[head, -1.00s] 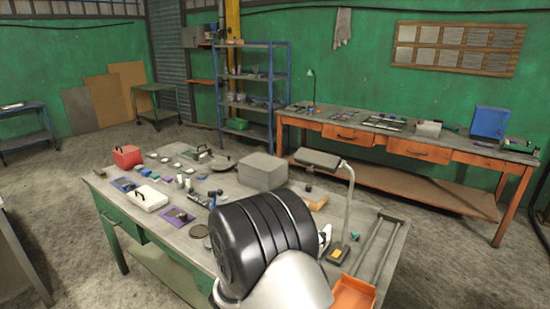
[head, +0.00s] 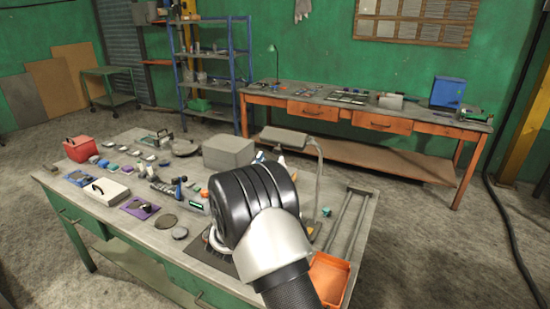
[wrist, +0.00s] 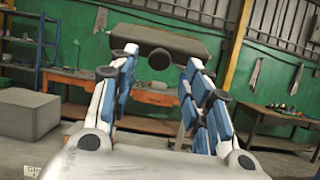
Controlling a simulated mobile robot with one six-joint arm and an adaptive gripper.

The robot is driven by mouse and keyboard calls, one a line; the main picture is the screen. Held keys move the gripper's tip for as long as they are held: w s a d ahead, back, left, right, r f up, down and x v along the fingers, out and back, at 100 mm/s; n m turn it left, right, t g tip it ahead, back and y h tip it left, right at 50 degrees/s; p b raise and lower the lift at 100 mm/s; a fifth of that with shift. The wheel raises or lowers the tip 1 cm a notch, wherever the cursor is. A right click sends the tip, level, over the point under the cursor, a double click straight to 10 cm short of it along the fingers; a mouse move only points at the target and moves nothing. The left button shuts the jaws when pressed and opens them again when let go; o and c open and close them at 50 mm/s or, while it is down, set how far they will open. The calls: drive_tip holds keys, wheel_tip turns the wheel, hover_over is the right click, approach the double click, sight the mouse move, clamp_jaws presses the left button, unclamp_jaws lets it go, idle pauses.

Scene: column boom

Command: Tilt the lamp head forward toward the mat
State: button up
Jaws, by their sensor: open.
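The lamp head (head: 284,136) is a grey, flat, elongated slab on a thin upright post (head: 318,180) at the bench's right part. In the wrist view the lamp head (wrist: 165,40) spans the top middle, beyond my fingertips, with a dark round knob (wrist: 159,59) below its front edge. My gripper (wrist: 160,68) is open and empty, its blue-and-white fingers either side of the knob; contact cannot be told. In the head view my wrist hides most of the gripper. A dark mat (head: 219,259) lies on the bench, partly hidden behind my arm.
A grey box (head: 228,153) stands left of the lamp head. An orange tray (head: 330,280) and a metal frame (head: 350,215) lie to the right. Small parts, a white case (head: 104,191) and a red box (head: 80,148) occupy the bench's left side.

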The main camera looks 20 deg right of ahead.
sight(277, 152)
drive_tip(key=shift+x, duration=2.15)
clamp_jaws()
drive_tip(key=shift+r, duration=0.1)
